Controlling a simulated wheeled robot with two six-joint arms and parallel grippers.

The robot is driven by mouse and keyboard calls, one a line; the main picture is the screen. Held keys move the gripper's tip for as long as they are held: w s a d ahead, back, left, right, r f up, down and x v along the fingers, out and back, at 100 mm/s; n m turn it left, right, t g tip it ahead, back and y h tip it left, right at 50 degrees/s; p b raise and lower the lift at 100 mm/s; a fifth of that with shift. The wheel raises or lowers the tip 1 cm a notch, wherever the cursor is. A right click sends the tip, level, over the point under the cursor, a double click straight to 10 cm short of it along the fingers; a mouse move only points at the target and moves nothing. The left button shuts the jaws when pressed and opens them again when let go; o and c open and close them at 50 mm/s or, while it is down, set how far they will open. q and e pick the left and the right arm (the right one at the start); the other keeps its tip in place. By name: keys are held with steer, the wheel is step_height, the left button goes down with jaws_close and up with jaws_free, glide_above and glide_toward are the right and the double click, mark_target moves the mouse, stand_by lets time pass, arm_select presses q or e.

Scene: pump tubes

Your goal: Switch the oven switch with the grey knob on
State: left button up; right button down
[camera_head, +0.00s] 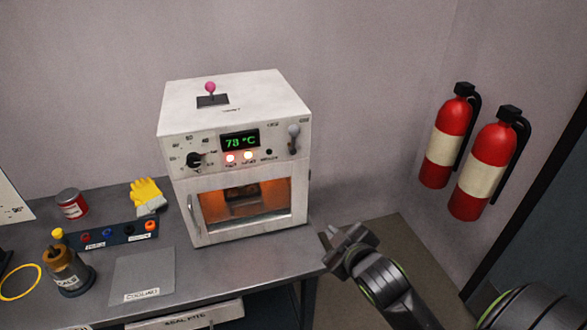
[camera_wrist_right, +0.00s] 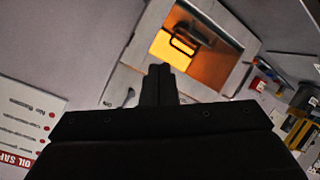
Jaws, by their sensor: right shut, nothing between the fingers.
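The white oven (camera_head: 235,155) stands on the grey table. Its grey-knobbed switch (camera_head: 293,131) is at the right end of the front panel, with the knob at the upper end of a short stem. I cannot read its label clearly. My right gripper (camera_head: 330,238) is shut and empty, below and right of the switch, near the oven's lower right corner and apart from the switch. In the right wrist view my shut fingers (camera_wrist_right: 160,72) show in front of the oven's glowing window (camera_wrist_right: 188,43). My left gripper is not in view.
A pink-knobbed lever (camera_head: 210,87) is on the oven's top; a black dial (camera_head: 194,160) is on its front. Two fire extinguishers (camera_head: 450,135) hang on the right wall. Left on the table are a yellow glove (camera_head: 147,193), a can and a bottle. Space right of the oven is free.

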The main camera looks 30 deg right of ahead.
steer(key=w+a+r+n+t+y, duration=0.1)
steer(key=w+r+n+t+y, duration=0.2)
steer(key=r, duration=0.5)
steer(key=w+a+r+n+t, duration=0.1)
steer(key=w+r+n+t, duration=0.3)
steer(key=r, duration=0.3)
steer(key=p, duration=0.4)
glide_toward(294, 130)
steer(key=w+a+r, duration=0.4)
steer(key=w+a, duration=0.1)
steer(key=w, duration=0.1)
steer(key=d+f, duration=0.1)
steer(key=w+d+f+p, duration=0.1)
steer(key=d, duration=0.1)
steer(key=shift+w+d, duration=0.1)
steer(key=shift+w, duration=0.05)
steer(key=shift+m, duration=0.3)
